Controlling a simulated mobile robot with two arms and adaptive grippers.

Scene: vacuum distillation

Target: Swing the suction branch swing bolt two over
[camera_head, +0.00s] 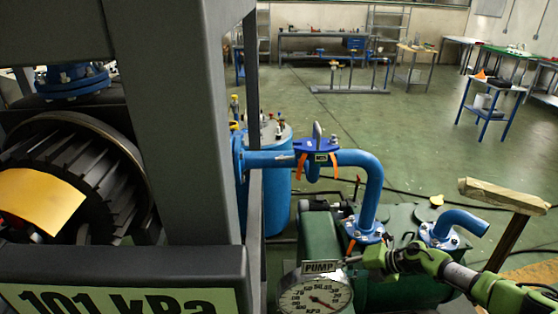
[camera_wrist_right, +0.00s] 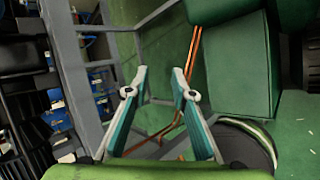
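A blue suction pipe (camera_head: 372,185) runs from the grey frame, through a blue clamp flange (camera_head: 316,145), and bends down to the green pump. Two orange swing bolts hang at this flange, a left one (camera_head: 300,166) and a right one (camera_head: 334,164). A further orange piece (camera_head: 350,246) shows at the pipe's lower flange (camera_head: 362,231). I cannot tell which is bolt two. My right gripper (camera_wrist_right: 158,88) is open and empty in the right wrist view. In the head view my right arm reaches in from the lower right, below the lower flange, beside the gauge. My left gripper is not in view.
The PUMP gauge (camera_head: 316,294) stands at the bottom centre. A second blue pipe stub (camera_head: 460,222) rises from the pump (camera_head: 408,280). A wooden-topped post (camera_head: 505,195) stands to the right. The grey frame (camera_head: 185,120) blocks the left. Open green floor lies behind.

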